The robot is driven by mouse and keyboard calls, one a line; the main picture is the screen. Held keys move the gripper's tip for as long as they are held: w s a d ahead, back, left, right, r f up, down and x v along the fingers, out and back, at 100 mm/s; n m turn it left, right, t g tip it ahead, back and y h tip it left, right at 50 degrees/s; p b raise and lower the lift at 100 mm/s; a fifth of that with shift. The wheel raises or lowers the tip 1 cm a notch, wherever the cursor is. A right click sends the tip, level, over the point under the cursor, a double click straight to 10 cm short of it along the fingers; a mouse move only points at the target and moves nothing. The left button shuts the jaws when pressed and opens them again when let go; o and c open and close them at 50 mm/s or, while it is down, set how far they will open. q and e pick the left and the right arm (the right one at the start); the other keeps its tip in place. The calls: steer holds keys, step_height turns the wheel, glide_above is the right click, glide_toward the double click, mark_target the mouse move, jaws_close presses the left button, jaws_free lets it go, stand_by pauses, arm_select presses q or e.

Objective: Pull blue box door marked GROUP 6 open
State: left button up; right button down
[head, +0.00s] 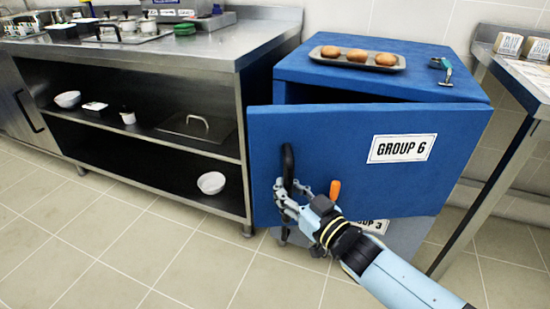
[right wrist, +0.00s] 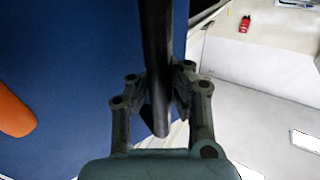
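The blue box door marked GROUP 6 (head: 340,155) stands partly open in the head view. Its left edge is swung out from the blue box (head: 310,70), with a dark gap behind its top edge. A black vertical handle (head: 288,160) is on the door's left side. My right gripper (head: 284,190) is at the lower part of that handle. In the right wrist view its fingers (right wrist: 158,95) sit on both sides of the black handle (right wrist: 157,40) and appear closed on it. My left gripper is not in view.
A tray of buns (head: 357,60) and a small teal-handled tool (head: 443,70) lie on the box top. An orange piece (head: 335,189) shows on the door. A steel counter (head: 200,50) stands left, a steel table (head: 500,130) right. The tiled floor (head: 130,250) in front is clear.

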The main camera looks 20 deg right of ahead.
arm_select(q)
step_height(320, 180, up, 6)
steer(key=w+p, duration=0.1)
steer(key=p, duration=0.4)
arm_select(e)
steer(key=s+n+g+y, duration=0.4)
steer(key=s+n+y, duration=0.3)
steer(key=s, duration=1.6)
arm_select(q)
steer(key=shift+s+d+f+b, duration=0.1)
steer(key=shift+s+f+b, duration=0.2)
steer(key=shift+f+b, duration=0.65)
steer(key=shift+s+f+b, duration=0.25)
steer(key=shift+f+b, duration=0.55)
steer(key=shift+b, duration=0.25)
arm_select(e)
steer(key=s+d+n+g+y, duration=0.1)
steer(key=s+d+g+y, duration=0.1)
steer(key=s+d, duration=0.4)
steer(key=s+d+n+g+y, duration=0.2)
steer(key=s+d, duration=0.4)
steer(key=s, duration=0.8)
steer(key=shift+s+d+g+y, duration=0.15)
steer(key=shift+g+y, duration=0.45)
steer(key=shift+g, duration=0.3)
steer(key=c, duration=1.4)
jaws_free()
steer(key=shift+o, duration=1.2)
